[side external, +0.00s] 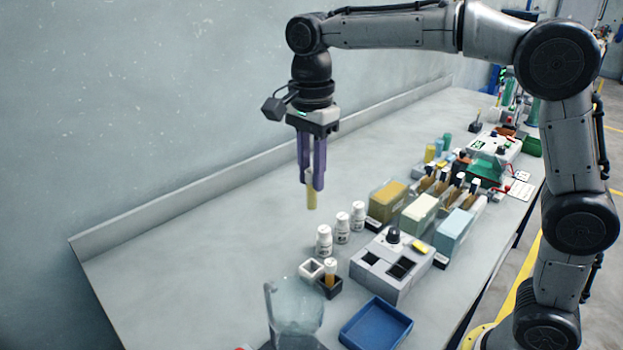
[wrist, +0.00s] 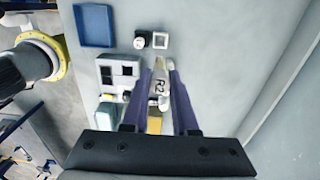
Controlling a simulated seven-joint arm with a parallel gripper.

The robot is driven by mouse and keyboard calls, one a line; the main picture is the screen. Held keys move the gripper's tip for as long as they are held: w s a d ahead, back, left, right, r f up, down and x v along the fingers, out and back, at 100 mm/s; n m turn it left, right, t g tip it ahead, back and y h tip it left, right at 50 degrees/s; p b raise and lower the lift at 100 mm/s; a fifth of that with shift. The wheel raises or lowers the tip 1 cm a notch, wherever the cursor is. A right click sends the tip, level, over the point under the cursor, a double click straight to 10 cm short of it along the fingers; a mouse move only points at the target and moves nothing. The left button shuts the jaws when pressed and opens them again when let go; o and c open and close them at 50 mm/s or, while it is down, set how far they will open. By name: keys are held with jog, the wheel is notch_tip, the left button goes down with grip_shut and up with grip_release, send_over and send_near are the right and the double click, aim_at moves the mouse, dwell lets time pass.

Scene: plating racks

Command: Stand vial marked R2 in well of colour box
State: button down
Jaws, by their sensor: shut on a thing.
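My gripper (side external: 312,186) is shut on a vial (side external: 312,198) with yellowish contents and holds it upright, well above the bench. In the wrist view the vial (wrist: 158,85) sits between the two purple fingers and its label reads R2. A grey box (side external: 372,284) with two dark square wells stands to the lower right of my gripper; it also shows in the wrist view (wrist: 117,60), left of the fingers. I cannot tell whether this box or one of the small square holders is the colour box.
A white holder (side external: 305,275) looks empty; the black holder (side external: 330,291) beside it has a vial in it. A glass beaker (side external: 295,310), blue tray (side external: 375,325) and several white bottles (side external: 324,242) stand close by. The bench's left part is clear.

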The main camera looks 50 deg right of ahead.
dwell(0.4)
notch_tip(320, 180, down, 2)
jog(key=shift+d+n, duration=0.15)
jog(key=shift+n, duration=0.25)
jog(key=s+d+f, duration=0.6)
jog(key=s+d, duration=0.2)
jog(key=shift+s+m, duration=0.25)
jog(key=shift+m, duration=0.15)
jog(key=shift+d+f, duration=0.1)
jog(key=shift+f, duration=0.05)
jog(key=shift+f, duration=4.35)
